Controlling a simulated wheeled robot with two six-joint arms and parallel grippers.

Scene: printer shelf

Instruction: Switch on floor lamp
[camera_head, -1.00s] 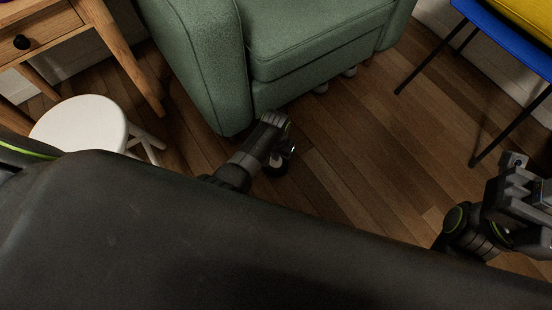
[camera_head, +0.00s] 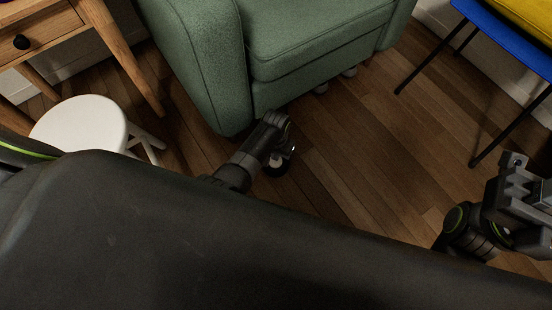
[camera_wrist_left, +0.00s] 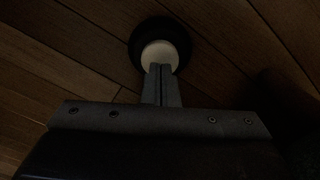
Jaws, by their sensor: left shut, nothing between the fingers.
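A small round black piece with a pale centre, which looks like a floor switch (camera_head: 276,168), lies on the wooden floor in front of the green armchair. It also shows in the left wrist view (camera_wrist_left: 160,50). My left gripper (camera_head: 287,152) points down at it. In the left wrist view its fingers (camera_wrist_left: 161,72) are shut with nothing between them, and their tips overlap the pale centre. I cannot tell whether they touch it. My right gripper (camera_head: 518,178) is at the right edge, and its fingers are not clear. No lamp stand or shade is in view.
The green armchair (camera_head: 320,45) stands just behind the left gripper. A white stool (camera_head: 80,125) and a wooden table (camera_head: 125,50) are at the left. A blue chair (camera_head: 510,40) is at the upper right. Open floor (camera_head: 370,140) lies between the arms.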

